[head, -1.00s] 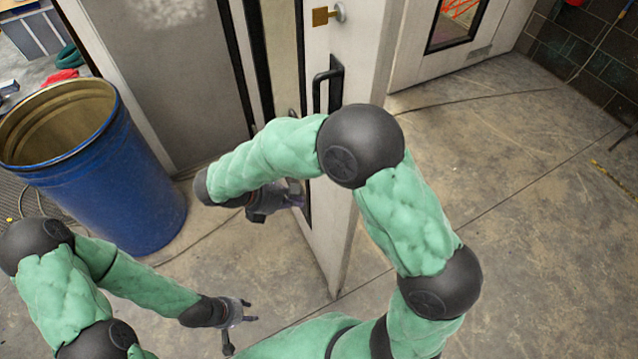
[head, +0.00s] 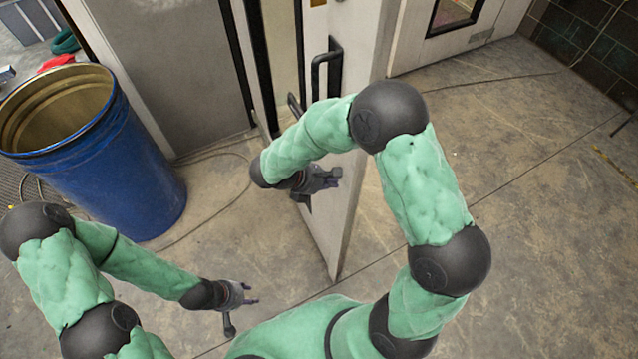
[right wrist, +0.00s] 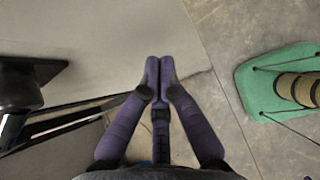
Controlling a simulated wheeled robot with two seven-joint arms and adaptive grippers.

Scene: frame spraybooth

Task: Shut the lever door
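The lever door (head: 355,130) is a pale panel standing ajar in the head view, its near lower corner over the concrete floor. It carries a black handle (head: 327,70), and a dark handle part (right wrist: 20,88) shows at left in the right wrist view. My right gripper (head: 330,178) is in front of the door's lower part, below the handle. In the right wrist view its purple fingers (right wrist: 159,65) are together with nothing between them; whether they touch the panel I cannot tell. My left gripper (head: 243,306) is open and empty, low over the floor, left of the door.
A blue drum (head: 100,160) stands open-topped at the left, beside the grey booth wall (head: 165,80). A cable lies on the floor next to it. Another pale door with a window (head: 455,30) is at the back.

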